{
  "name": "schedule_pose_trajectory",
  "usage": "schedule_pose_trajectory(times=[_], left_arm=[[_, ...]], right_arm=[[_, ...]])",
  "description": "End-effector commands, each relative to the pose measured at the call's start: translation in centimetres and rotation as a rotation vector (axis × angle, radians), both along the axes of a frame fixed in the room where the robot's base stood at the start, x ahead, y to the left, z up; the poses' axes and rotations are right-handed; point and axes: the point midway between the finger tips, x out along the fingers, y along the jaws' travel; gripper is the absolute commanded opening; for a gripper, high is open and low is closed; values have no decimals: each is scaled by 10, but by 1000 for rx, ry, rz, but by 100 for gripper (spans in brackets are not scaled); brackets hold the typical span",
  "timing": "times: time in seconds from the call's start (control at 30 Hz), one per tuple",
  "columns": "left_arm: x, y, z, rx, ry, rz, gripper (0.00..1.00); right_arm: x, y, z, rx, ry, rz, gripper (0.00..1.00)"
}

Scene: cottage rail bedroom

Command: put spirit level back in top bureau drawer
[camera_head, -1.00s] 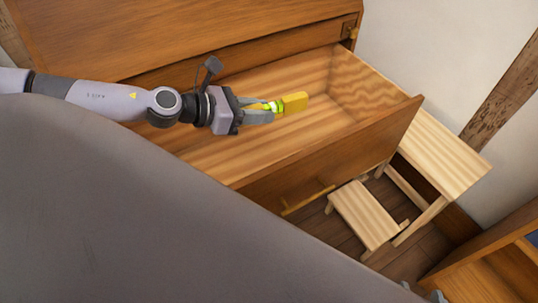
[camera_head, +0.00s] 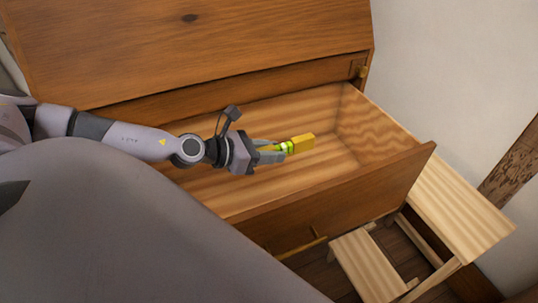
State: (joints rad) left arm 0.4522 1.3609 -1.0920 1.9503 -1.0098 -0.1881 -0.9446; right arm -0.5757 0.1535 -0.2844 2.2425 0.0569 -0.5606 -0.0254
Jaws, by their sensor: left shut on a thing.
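The spirit level (camera_head: 302,143) is a small yellow bar with a bright green vial part near my fingers. My left gripper (camera_head: 277,151) is shut on its left end and holds it over the open drawer. The top bureau drawer (camera_head: 320,208) is pulled out, and its pale wooden inside looks empty where it shows. I cannot tell how high the level is above the drawer floor. The bureau (camera_head: 200,45) stands behind with its sloping front closed. My right gripper is not in view.
A pale wooden desk or bench (camera_head: 458,208) and a low stool (camera_head: 368,266) stand right of the drawer, close to its front. A white wall (camera_head: 440,70) is at the right. My own grey body covers the lower left.

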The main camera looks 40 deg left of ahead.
Motion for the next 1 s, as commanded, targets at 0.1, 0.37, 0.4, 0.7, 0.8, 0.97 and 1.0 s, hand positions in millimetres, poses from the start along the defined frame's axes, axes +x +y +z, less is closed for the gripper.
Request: schedule_pose_trajectory(times=[0.1,0.37,0.4,0.7,0.8,0.97,1.0], left_arm=[[0,0,-32,-1,0,0,0],[0,0,-82,0,-1,0,0],[0,0,-88,0,-1,0,0],[0,0,-109,0,-1,1,0],[0,0,-122,-1,0,0,0],[1,0,-143,0,-2,0,0],[1,0,-146,-1,-2,1,0]], right_arm=[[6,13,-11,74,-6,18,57],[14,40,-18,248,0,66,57],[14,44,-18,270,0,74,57],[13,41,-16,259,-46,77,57],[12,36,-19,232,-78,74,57],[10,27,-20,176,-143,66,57],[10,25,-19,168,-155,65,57]])
